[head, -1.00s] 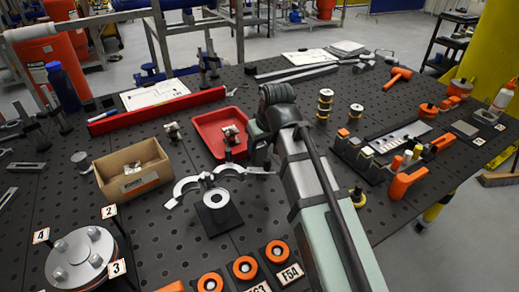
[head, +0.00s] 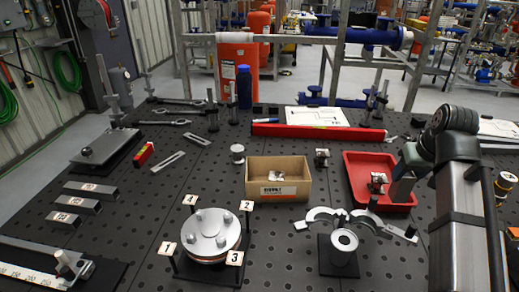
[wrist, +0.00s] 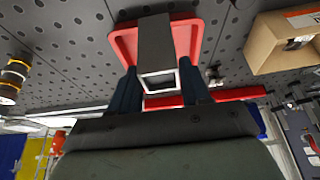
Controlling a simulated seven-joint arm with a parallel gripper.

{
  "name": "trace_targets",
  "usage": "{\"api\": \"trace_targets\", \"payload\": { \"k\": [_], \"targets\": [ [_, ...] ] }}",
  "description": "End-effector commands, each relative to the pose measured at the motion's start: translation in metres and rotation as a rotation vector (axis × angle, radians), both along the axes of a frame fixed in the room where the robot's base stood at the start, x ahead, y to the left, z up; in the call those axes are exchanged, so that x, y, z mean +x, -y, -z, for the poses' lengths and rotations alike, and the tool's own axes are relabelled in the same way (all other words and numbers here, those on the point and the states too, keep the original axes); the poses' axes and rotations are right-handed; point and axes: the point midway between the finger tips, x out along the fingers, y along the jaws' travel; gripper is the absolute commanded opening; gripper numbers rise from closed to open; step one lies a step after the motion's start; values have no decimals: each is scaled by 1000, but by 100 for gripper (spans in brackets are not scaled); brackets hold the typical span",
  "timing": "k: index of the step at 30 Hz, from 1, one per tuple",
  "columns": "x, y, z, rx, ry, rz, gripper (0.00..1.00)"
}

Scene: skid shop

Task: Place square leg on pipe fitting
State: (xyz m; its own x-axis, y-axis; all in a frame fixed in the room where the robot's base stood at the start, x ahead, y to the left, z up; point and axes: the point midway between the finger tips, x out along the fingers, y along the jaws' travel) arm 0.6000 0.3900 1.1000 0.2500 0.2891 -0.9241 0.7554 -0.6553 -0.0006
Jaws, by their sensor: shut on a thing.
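A grey square tube, which I take as the square leg (wrist: 154,45), is clamped between the two dark fingers of my gripper (wrist: 158,82) in the wrist view. Its open hollow end faces the camera. In the head view the square leg (head: 402,187) hangs tilted at the right side of the red tray. My gripper is partly hidden by my arm there. A small metal pipe fitting (head: 377,182) sits in the tray, just left of the leg. A similar fitting (head: 322,157) stands on the table left of the tray. I cannot tell whether the leg touches anything.
A red tray (head: 359,198) lies under the leg. A cardboard box (head: 278,190), a ring stand with open clamp halves (head: 343,241) and a numbered flange (head: 212,235) are to its left. Labelled square tubes (head: 90,188) lie at the far left. A red bar (head: 318,131) lies behind.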

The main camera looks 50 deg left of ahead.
Motion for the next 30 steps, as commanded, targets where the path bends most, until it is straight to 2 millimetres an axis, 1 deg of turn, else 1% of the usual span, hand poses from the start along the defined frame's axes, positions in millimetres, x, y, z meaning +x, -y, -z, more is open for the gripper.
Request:
{"api": "trace_targets", "payload": {
  "k": [1, 5, 6, 11, 12, 14, 15, 17, 18, 23, 24, 26, 27, 29, 30],
  "targets": [
    [5, -22, -6, 0, 0, -27, 12],
    [6, -77, -14, 0, 0, -104, 12],
    [5, -95, -17, 1, 0, -129, 12],
    [-3, -165, -26, -1, 0, -224, 12],
    [-6, -182, -28, -1, 0, -248, 12],
    [-12, -208, -32, 0, -1, -282, 12],
    [-15, -225, -33, -1, -1, -303, 12],
    [-22, -250, -36, 0, -1, -337, 12],
    [-28, -267, -38, 0, -1, -360, 12],
    [-51, -334, -44, 0, -2, -446, 12],
    [-58, -350, -45, 1, -2, -467, 12],
    [-69, -374, -48, 0, -1, -499, 12],
    [-77, -390, -49, 0, -1, -521, 12],
    [-89, -413, -51, 0, -1, -551, 12],
    [-97, -428, -52, 1, -2, -571, 12]
  ]
}}
